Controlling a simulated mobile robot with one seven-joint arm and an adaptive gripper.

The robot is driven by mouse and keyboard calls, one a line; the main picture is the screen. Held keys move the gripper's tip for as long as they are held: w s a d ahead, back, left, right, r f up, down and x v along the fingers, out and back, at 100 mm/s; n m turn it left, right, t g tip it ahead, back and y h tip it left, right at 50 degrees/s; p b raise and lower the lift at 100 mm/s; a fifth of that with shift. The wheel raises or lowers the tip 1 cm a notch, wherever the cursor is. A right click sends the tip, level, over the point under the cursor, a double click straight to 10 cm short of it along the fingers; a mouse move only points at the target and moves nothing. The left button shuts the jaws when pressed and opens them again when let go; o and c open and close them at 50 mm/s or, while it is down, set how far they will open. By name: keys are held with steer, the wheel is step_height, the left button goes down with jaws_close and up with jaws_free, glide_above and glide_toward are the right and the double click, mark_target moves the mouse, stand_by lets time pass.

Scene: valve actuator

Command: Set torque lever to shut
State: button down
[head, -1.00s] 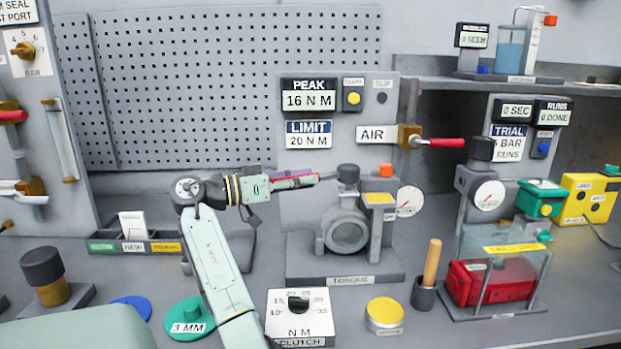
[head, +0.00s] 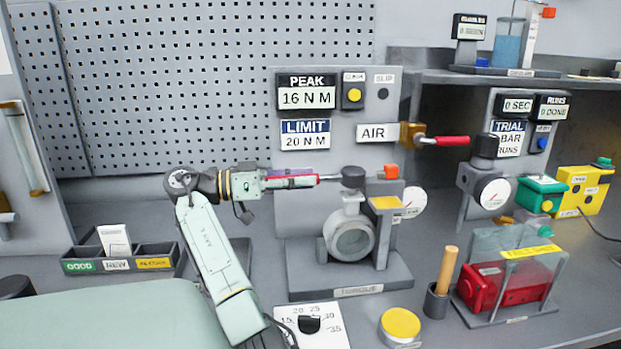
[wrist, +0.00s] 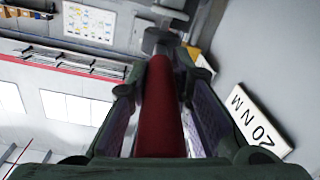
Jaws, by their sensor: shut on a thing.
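The torque lever has a red handle (wrist: 165,110) and a thin steel rod (head: 331,178). The rod runs to a dark round hub (head: 353,177) on top of the grey valve (head: 350,236) on the TORQUE stand. The lever points left from the hub, about level in the head view. My gripper (head: 292,180) is shut on the red handle, left of the hub. In the wrist view the handle lies lengthwise between both fingers. The fingers hide part of the handle in the head view.
Behind the lever stands a grey panel (head: 287,219) with PEAK 16 N M and LIMIT 20 N M displays. A red-handled AIR lever (head: 450,141) is at its right. A clutch dial box (head: 312,325) and yellow button (head: 400,324) stand in front. A parts tray (head: 118,262) is left.

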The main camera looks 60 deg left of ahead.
steer(key=shift+w+a+r, duration=0.1)
steer(key=shift+a+r, duration=0.05)
steer(key=shift+r, duration=0.05)
stand_by(0.5)
steer(key=c, duration=1.4)
jaws_free()
steer(key=shift+f, duration=0.1)
steer(key=shift+c, duration=0.2)
steer(key=v, duration=0.7)
steer(key=shift+s, duration=0.25)
steer(key=shift+a, duration=0.15)
